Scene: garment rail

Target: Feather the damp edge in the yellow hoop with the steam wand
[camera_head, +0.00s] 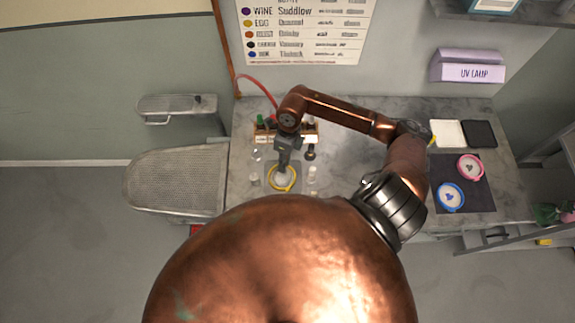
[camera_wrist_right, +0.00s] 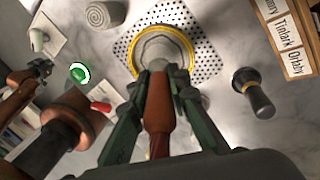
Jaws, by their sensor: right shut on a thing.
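The yellow hoop (camera_head: 294,184) lies on the bench in the middle of the head view; its rim (camera_wrist_right: 190,47) also shows at the top of the wrist view, around pale cloth on a dotted pad. My right gripper (camera_head: 283,160) is over the hoop. In the wrist view its fingers are shut on the steam wand (camera_wrist_right: 158,118), a brown shaft with a pale head. The head points into the hoop and covers part of the cloth. I cannot tell whether it touches. The damp edge cannot be made out.
A rack of bottles (camera_head: 262,136) stands behind the hoop, with small jars beside it. Blue (camera_head: 451,196) and pink (camera_head: 470,167) hoops lie on a dark mat at right. A rolled cloth (camera_wrist_right: 105,13) and a dark-handled tool (camera_wrist_right: 254,92) flank the dotted pad. A padded board (camera_head: 175,180) is at left.

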